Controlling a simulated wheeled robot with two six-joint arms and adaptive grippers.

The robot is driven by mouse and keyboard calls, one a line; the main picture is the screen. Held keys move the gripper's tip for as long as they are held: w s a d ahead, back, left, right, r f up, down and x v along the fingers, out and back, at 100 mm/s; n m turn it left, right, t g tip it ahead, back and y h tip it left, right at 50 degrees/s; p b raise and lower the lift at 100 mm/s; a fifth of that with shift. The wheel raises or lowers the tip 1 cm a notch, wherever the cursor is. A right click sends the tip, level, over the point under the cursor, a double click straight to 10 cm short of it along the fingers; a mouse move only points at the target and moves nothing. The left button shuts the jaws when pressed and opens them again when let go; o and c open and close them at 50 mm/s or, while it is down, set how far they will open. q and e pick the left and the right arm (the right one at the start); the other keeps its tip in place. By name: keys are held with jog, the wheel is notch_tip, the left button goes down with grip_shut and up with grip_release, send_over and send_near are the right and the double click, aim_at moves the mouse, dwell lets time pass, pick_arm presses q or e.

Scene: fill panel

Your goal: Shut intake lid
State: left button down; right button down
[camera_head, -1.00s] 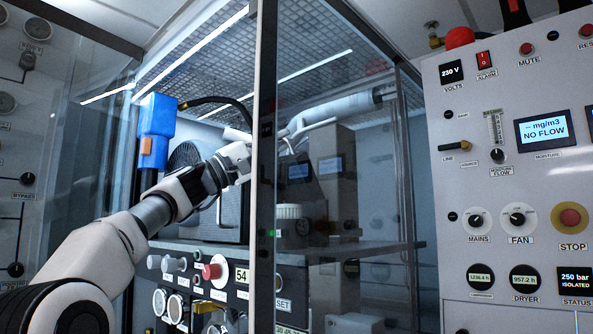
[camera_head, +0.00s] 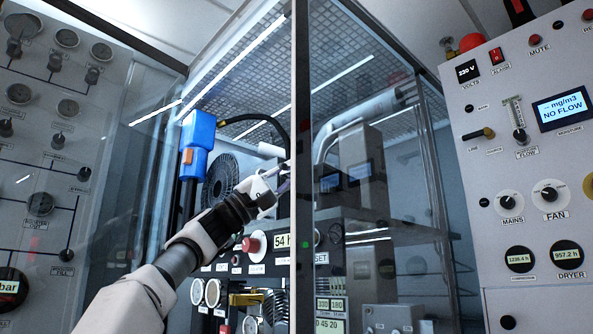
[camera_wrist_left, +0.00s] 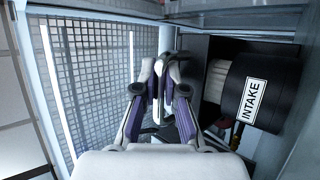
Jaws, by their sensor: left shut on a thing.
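My left gripper (camera_head: 277,178) is at the cabinet's upright edge in the head view, its tips partly hidden there. In the left wrist view, its purple-lined fingers (camera_wrist_left: 165,82) are close together on a small dark piece between the tips, which I cannot make out clearly. A black cylinder labelled INTAKE (camera_wrist_left: 270,88) lies to the right of the fingers, with a white ribbed part (camera_wrist_left: 216,80) at its left end. The fingers appear apart from the label. I cannot tell which part is the lid. My right gripper is not in view.
The clear cabinet panel's upright edge (camera_head: 303,240) stands beside the gripper. A blue box (camera_head: 197,135) and a round fan grille (camera_head: 226,180) are inside. Control panels stand left (camera_head: 40,130) and right (camera_head: 520,230). A metal grid (camera_wrist_left: 90,90) is left of the fingers.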

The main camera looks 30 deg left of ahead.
pick_arm(q)
jog(key=shift+w+d+f+b, duration=0.1)
jog(key=shift+w+f+b, duration=0.1)
jog(key=shift+f+b, duration=0.65)
jog(key=shift+f, duration=0.25)
jog(key=c, duration=1.5)
grip_release()
jog(key=shift+s, duration=0.15)
jog(key=shift+a+p, duration=0.25)
jog(key=shift+p, duration=0.05)
jog(key=v, duration=1.1)
jog(key=shift+s+a+f, duration=0.2)
jog(key=shift+s+a, duration=0.05)
